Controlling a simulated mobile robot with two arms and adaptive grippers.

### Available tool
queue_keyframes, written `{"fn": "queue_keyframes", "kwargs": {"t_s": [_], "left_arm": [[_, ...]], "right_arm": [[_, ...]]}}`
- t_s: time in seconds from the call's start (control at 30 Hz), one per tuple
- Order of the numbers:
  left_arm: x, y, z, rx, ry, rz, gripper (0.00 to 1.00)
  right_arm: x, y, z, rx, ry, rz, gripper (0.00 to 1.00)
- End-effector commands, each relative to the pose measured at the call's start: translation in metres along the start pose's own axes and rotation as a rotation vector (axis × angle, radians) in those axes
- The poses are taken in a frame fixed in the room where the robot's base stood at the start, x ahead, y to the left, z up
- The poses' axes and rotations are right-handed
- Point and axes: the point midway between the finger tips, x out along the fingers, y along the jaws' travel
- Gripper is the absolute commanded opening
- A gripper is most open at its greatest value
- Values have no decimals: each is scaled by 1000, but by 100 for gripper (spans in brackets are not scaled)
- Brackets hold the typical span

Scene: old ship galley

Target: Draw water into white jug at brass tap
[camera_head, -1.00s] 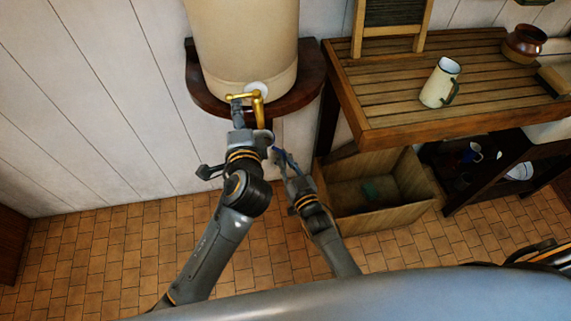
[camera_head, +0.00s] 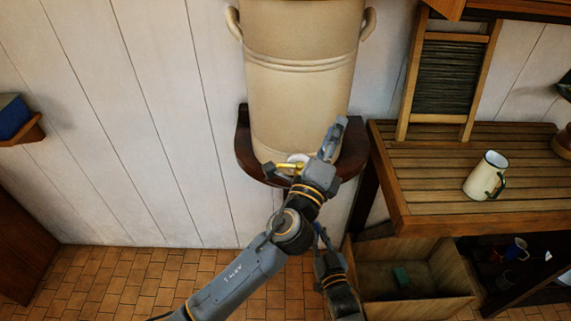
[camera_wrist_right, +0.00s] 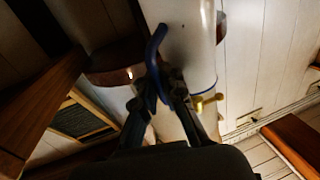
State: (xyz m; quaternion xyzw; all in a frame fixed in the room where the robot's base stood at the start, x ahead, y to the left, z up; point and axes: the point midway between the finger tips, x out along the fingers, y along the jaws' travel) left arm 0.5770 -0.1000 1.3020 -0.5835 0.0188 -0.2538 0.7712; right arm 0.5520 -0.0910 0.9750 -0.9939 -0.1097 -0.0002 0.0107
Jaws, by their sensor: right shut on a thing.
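The brass tap (camera_head: 290,167) sits low on the front of a cream urn (camera_head: 300,90); it also shows in the right wrist view (camera_wrist_right: 206,101). My left gripper (camera_head: 308,158) is at the tap, its fingers spread, one pointing up and right. Whether it touches the tap I cannot tell. My right gripper (camera_head: 322,245) is lower, partly behind my left arm. In the right wrist view it is shut on the blue handle (camera_wrist_right: 153,48) of the white jug (camera_wrist_right: 185,45), which has a blue rim. The tap shows close beside that rim. The jug is mostly hidden in the head view.
The urn stands on a dark wooden bracket (camera_head: 243,150). To the right is a slatted counter (camera_head: 430,205) with a cream mug (camera_head: 486,176) and a washboard (camera_head: 455,75). A wooden crate (camera_head: 440,280) sits below.

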Motion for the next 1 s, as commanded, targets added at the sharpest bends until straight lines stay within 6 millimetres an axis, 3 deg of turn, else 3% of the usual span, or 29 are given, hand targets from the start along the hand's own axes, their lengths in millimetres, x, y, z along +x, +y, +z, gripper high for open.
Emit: {"fn": "queue_keyframes", "kwargs": {"t_s": [0.1,0.2,0.3,0.43,0.57,0.67,0.77,0.9,1.0], "left_arm": [[20,-47,-34,170,177,-204,34],[24,-72,-67,321,339,-349,34],[21,-84,-99,480,510,-469,34],[12,-78,-130,700,745,-577,34],[2,-52,-144,929,990,-623,34],[-4,-24,-137,1106,1181,-613,34],[-7,7,-115,1277,1371,-554,34],[-6,44,-56,1497,1628,-386,34],[-5,57,-7,1612,1779,-229,34]], "right_arm": [[0,0,-1,0,3,0,0],[0,0,-1,0,3,0,0],[0,0,-1,0,3,0,0],[0,0,-1,1,3,0,0],[0,0,-1,0,3,0,0],[0,0,-1,1,3,0,0],[0,0,-1,1,3,0,0],[0,0,-1,1,3,0,0],[0,0,-1,1,3,0,0]]}}
